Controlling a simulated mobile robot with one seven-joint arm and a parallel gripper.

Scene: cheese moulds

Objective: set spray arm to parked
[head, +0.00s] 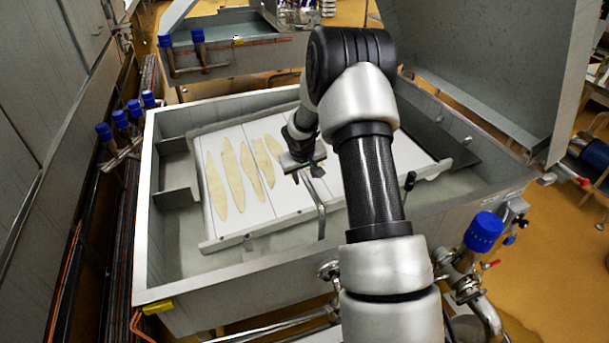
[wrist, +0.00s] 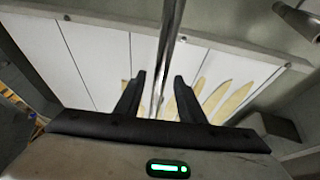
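A thin bent steel tube, which looks like the spray arm (head: 320,208), stands over the white panels inside the steel vat. In the wrist view the tube (wrist: 169,50) runs down from the top edge and passes between my two fingers. My gripper (head: 308,171) is low over the panels at the tube's upper end. In the wrist view my gripper (wrist: 160,92) is open, with a gap showing on each side of the tube. My arm hides part of the vat, and I cannot see any parked mark.
The vat (head: 235,283) has raised walls around the white panel tray (head: 320,190), which bears several pale, long pieces (head: 234,178). A black-knobbed lever (head: 410,181) stands at right. Blue-handled valves (head: 484,232) line the outside. A raised steel lid (head: 490,70) stands behind right.

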